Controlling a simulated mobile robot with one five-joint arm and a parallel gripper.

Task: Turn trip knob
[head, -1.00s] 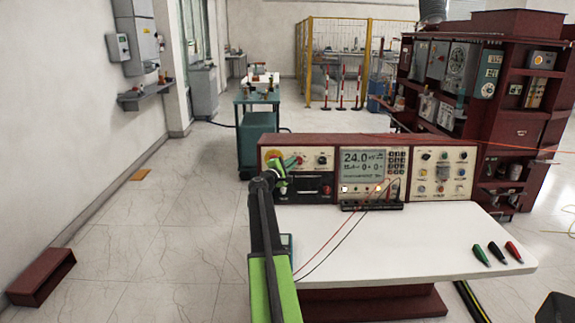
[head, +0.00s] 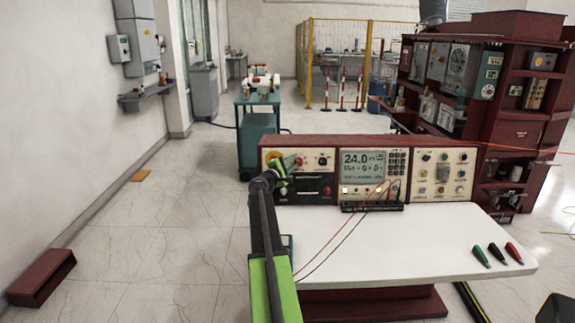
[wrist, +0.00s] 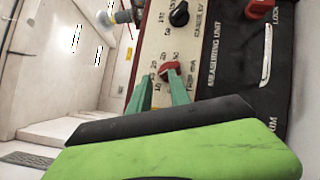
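The trip knob is a red knob (wrist: 170,67) on the cream panel strip in the wrist view, beside printed numbers and "TRIP mA" lettering. In the head view the red knob (head: 299,162) shows on the left section of the instrument panel (head: 330,145). My gripper (wrist: 161,76) has its two green fingers apart, with tips at the near side of the red knob. The right fingertip overlaps the knob's lower edge in the picture; contact cannot be told. The left fingertip lies left of it with a small gap. In the head view my gripper (head: 287,167) is in front of the panel's left section.
A black knob (wrist: 179,14) and another red control (wrist: 259,8) sit near the red knob. Red and black leads run from the panel over the white tabletop (head: 400,240). Green, black and red probes (head: 497,254) lie at the right. The floor at left is mostly clear.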

